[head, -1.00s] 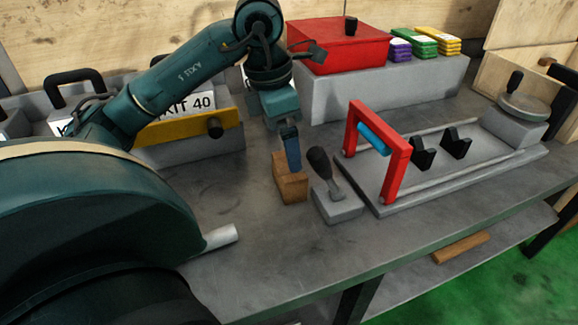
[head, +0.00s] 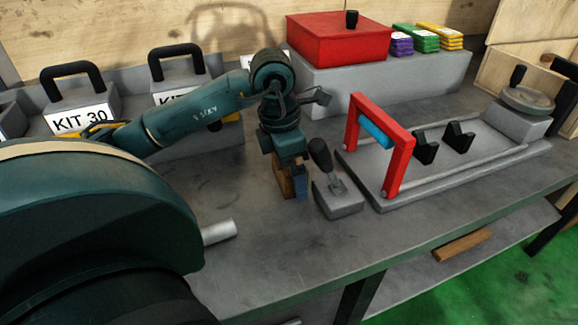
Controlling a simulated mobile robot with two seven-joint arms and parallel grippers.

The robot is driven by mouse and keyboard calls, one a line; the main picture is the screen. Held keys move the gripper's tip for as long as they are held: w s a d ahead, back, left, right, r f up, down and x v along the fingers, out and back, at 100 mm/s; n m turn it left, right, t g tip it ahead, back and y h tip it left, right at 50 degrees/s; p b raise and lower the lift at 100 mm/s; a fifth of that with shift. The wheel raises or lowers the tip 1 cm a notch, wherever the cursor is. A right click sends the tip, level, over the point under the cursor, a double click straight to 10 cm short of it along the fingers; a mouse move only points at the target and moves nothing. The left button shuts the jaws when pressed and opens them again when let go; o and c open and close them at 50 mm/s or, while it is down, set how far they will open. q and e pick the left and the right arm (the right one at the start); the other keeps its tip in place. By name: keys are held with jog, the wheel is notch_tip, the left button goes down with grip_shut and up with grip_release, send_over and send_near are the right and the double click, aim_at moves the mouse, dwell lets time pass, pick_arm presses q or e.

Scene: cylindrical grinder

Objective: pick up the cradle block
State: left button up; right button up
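A brown wooden block (head: 281,177), which I take to be the cradle block, stands on the grey workbench (head: 262,262), left of the lever base. My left gripper (head: 298,186) reaches down at this block from above. One blue finger shows in front of the block's right side, down near the bench. The gripper and wrist cover much of the block. The other finger is hidden, so I cannot tell if the grip is closed on the block. My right gripper is not in view.
A grey base with a black-handled lever (head: 338,205) stands close right of the gripper. Beyond it is a fixture with a red frame (head: 397,165). A red box (head: 340,42) sits on a grey stand behind. KIT boxes (head: 80,120) stand left. The front bench is mostly clear.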

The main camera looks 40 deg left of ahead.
pick_arm(q)
jog(key=c, duration=0.9)
jog(key=shift+c, duration=0.2)
jog(key=shift+r, duration=0.15)
